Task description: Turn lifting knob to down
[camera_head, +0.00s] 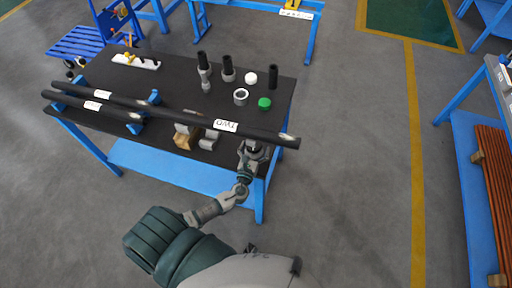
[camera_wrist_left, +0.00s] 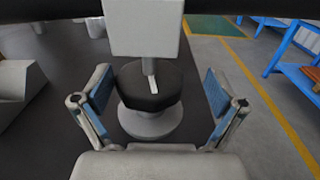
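The lifting knob, a black round cap on a pale grey base (camera_wrist_left: 150,85), stands in the middle of the left wrist view. A pale block on a thin stem rises above it, under a dark bar. My left gripper (camera_wrist_left: 158,90) is open, with one blue-padded finger on each side of the knob. Gaps show between the fingers and the knob. In the head view my left gripper (camera_head: 252,150) is at the table's near right corner, below the long black pipe (camera_head: 190,108). The knob is too small and covered to make out there. My right gripper is not in view.
The black table (camera_head: 170,85) holds a shorter pipe (camera_head: 95,106), several black-topped fittings (camera_head: 228,68), a white ball (camera_head: 251,78), a ring (camera_head: 240,97) and a green cap (camera_head: 264,103). The long pipe runs close above my left gripper. The floor right of the table is clear.

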